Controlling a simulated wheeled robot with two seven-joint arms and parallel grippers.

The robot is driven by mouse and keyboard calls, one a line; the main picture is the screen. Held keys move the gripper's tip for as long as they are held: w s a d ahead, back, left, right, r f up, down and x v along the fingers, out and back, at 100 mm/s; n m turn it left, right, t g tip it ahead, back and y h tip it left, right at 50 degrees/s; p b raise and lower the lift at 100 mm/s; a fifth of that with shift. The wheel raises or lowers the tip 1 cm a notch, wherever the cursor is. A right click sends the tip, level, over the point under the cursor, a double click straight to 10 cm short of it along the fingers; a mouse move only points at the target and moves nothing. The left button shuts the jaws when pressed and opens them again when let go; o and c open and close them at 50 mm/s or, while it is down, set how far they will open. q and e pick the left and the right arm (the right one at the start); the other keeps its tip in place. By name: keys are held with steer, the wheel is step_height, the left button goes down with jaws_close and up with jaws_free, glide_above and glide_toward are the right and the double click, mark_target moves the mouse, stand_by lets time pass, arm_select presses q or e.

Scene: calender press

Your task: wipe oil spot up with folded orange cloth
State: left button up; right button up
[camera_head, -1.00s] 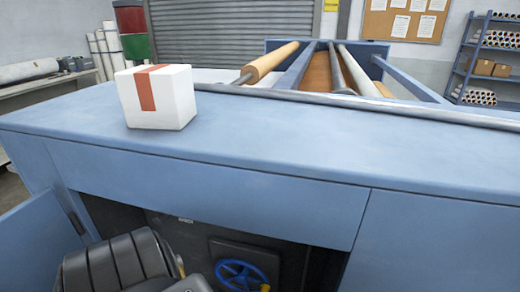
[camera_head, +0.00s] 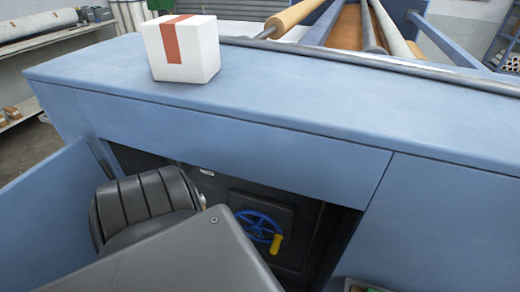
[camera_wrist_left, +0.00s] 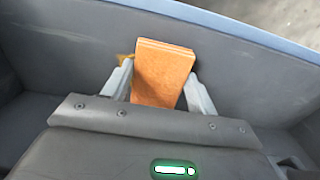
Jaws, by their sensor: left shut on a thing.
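The folded orange cloth (camera_wrist_left: 163,75) shows in the left wrist view as a thick rectangular pad. My left gripper (camera_wrist_left: 160,82) is shut on it, one pale finger on each side, and the cloth reaches out past the fingers. A small amber patch (camera_wrist_left: 126,59) shows beside the left finger against the dark grey surface; it may be part of the oil spot, mostly hidden. I cannot tell whether the cloth touches that surface. In the head view my own dark arm covers part of the cabinet opening, and the left gripper is hidden. My right gripper is out of view.
The blue press cabinet (camera_head: 250,150) has an open bay with a blue handwheel (camera_head: 258,228) with a yellow handle inside. An open blue door (camera_head: 50,225) stands at the left. A white box with a red stripe (camera_head: 182,48) sits on top. Dark grey walls (camera_wrist_left: 60,55) surround the gripper.

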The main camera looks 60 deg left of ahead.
arm_select(q)
steer(key=shift+s+a+f, duration=0.1)
steer(key=shift+s+a, duration=0.45)
steer(key=shift+a, duration=0.1)
steer(key=shift+s+a+p, duration=0.45)
steer(key=shift+s+a, duration=0.3)
steer(key=shift+a, duration=0.15)
steer(key=shift+s+a, duration=0.35)
steer(key=shift+a, duration=0.15)
steer(key=shift+w+d+p, duration=0.25)
steer(key=shift+w+d, duration=0.2)
steer(key=shift+d, duration=0.15)
steer(key=shift+w+d+p, duration=0.25)
steer(key=shift+w+d, duration=0.15)
steer(key=shift+d, duration=0.2)
steer(key=shift+w+d+p, duration=0.3)
steer(key=shift+w+d, duration=1)
steer(key=shift+d, duration=0.3)
steer(key=shift+w+d, duration=0.1)
